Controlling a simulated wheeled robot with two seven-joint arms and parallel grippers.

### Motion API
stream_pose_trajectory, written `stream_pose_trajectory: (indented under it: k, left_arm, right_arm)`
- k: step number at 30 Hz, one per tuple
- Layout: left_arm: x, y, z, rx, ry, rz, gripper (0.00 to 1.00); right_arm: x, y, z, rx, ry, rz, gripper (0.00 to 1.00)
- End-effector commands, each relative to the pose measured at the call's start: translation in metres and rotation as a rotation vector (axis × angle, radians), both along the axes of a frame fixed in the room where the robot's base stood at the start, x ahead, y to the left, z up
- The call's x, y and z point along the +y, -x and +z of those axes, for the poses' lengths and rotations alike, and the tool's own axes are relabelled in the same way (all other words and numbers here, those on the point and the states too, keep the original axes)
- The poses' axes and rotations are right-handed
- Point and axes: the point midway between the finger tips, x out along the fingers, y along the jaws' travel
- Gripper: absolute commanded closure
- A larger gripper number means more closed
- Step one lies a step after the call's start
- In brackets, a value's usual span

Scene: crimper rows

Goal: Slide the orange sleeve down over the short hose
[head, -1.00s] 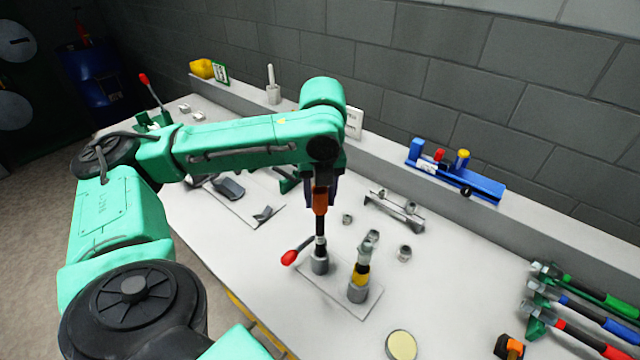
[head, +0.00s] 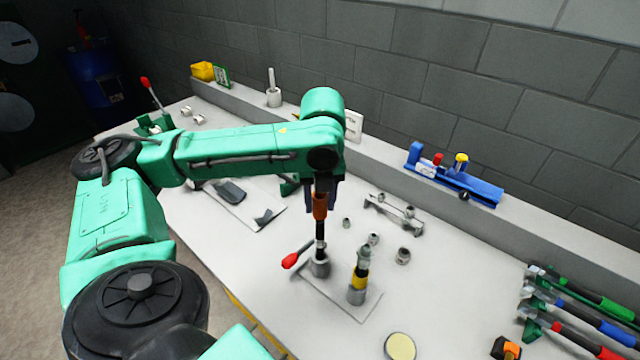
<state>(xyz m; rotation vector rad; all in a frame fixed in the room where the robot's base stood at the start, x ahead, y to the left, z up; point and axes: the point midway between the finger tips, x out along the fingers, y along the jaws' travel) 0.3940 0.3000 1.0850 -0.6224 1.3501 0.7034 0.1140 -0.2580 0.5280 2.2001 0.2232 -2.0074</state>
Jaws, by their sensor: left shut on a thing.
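My left gripper (head: 322,186) points straight down over the bench and is shut on the orange sleeve (head: 320,207). The sleeve is upright, with its lower part showing below the jaws. Directly under it is a black upright hose (head: 320,231), in line with the sleeve, standing in a grey round holder (head: 320,267) with a red-handled lever. The sleeve's lower end meets or overlaps the hose's upper part; I cannot tell how far. My right gripper is not in view.
Close to the right, a second grey holder (head: 356,296) bears a piece with a yellow band (head: 360,280). Loose grey fittings (head: 403,256) lie behind it. A blue fixture (head: 455,180) stands at the back right, and crimping tools (head: 580,290) lie at the right.

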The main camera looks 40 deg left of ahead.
Motion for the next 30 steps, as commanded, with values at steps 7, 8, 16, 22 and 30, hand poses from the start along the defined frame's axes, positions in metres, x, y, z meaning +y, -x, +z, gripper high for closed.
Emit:
stream_pose_trajectory:
  k: [7, 8, 16, 22, 30]
  left_arm:
    - [0.0, 0.0, 0.0, 0.001, 0.0, 0.002, 1.0]
    - [0.0, 0.0, 0.0, 0.001, 0.0, 0.002, 1.0]
    - [0.0, 0.0, -0.003, 0.001, 0.0, 0.002, 1.0]
    - [0.0, 0.0, -0.008, 0.001, 0.0, 0.002, 1.0]
    - [0.0, 0.0, -0.015, 0.001, 0.0, 0.002, 1.0]
  right_arm:
    - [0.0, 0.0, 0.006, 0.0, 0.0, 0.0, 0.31]
    - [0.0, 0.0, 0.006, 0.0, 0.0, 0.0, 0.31]
    - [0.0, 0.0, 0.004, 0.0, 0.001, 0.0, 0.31]
    - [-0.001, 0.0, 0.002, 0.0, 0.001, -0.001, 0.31]
    - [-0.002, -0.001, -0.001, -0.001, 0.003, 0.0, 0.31]
